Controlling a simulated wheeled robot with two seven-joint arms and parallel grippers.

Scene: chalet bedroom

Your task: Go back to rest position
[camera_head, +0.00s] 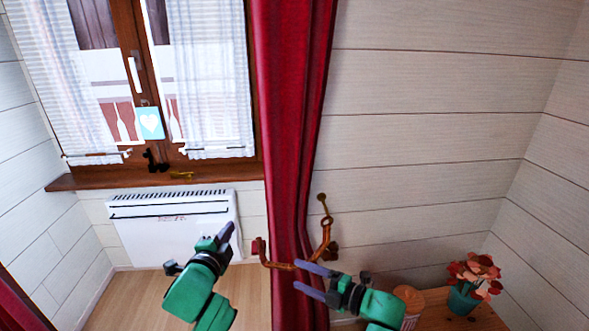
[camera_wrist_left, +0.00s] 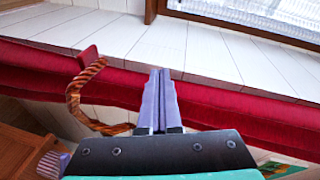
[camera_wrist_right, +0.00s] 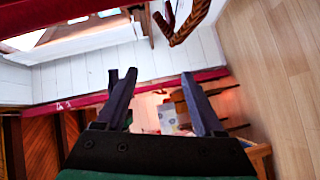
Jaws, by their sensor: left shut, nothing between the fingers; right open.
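My left gripper (camera_head: 226,236) is shut and empty, in front of the white wall heater in the head view. Its closed fingers (camera_wrist_left: 159,100) also show in the left wrist view, with the red curtain behind them. My right gripper (camera_head: 309,279) is open and empty, in front of the lower part of the red curtain. Its spread fingers show in the right wrist view (camera_wrist_right: 160,98) with nothing between them.
The red curtain (camera_head: 290,120) hangs beside the window, with a brown rope tieback (camera_head: 327,237) close to my right gripper. A white heater (camera_head: 172,222) is under the window sill (camera_head: 100,181). A wooden table (camera_head: 455,316) at the lower right bears a potted flower (camera_head: 464,299) and a candle (camera_head: 408,297).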

